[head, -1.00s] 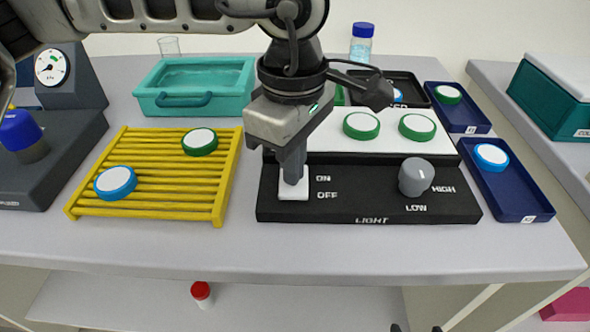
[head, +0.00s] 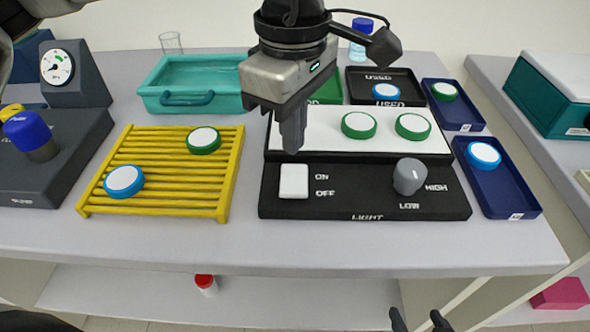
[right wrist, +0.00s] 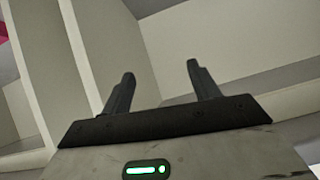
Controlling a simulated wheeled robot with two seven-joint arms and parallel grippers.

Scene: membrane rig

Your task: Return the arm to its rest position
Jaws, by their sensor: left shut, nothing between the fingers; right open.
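My left gripper (head: 291,146) is shut and empty. In the head view it hangs in front of the white light panel (head: 375,147), above the white rocker switch (head: 293,181) on the black light box (head: 365,208) and apart from it. The switch is marked ON and OFF; I cannot tell which way it is set. My right gripper (head: 421,322) shows only as dark fingertips at the bottom edge of the head view. In the right wrist view its two fingers (right wrist: 160,80) stand apart with nothing between them.
A yellow rack (head: 160,175) holds a blue-rimmed and a green-rimmed disc. A teal basin (head: 195,80) stands behind it. Navy trays (head: 513,196) and a black tray marked USED (head: 412,80) are at right. A blue-capped bottle (head: 361,40) stands at the back.

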